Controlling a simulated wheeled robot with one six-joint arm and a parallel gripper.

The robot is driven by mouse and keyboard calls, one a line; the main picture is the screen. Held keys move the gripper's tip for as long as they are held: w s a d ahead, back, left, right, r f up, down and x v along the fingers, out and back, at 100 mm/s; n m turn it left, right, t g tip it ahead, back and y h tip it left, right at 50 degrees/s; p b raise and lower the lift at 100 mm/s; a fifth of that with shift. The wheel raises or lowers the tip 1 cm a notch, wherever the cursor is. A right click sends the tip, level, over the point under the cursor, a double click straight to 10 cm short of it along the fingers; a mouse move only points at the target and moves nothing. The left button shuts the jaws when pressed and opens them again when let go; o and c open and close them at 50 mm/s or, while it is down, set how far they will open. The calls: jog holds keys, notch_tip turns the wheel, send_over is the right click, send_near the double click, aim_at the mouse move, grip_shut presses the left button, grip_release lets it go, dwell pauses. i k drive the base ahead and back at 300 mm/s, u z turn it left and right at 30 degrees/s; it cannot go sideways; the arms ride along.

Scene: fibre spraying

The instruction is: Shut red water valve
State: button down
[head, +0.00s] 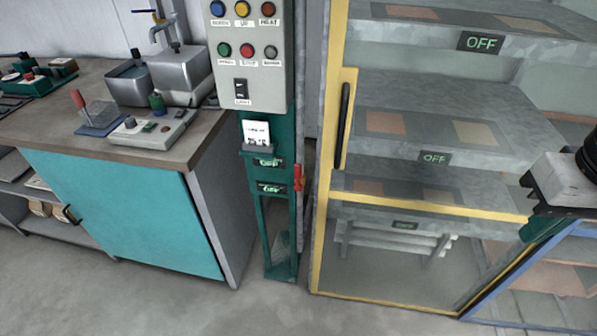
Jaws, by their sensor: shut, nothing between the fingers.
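The red valve handle (299,178) is small and stands upright on a thin pipe, just right of the narrow green post and left of the yellow-framed cabinet. Its fine detail is too small to tell. My gripper (528,192) is at the right edge, in front of the cabinet's lower right side, partly cut off by the picture edge. It is shut and empty, well to the right of the valve and apart from it.
A control box (249,60) with coloured buttons is above the green post (254,210). A yellow-framed cabinet (320,215) with a black handle (343,125) stands right of the valve. A teal-doored bench (130,215) stands left. The front floor is clear.

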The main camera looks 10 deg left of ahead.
aim_at(297, 187)
jog(key=k, duration=1.35)
jog(key=z, duration=0.6)
jog(key=i, duration=1.55)
jog(key=u, duration=0.6)
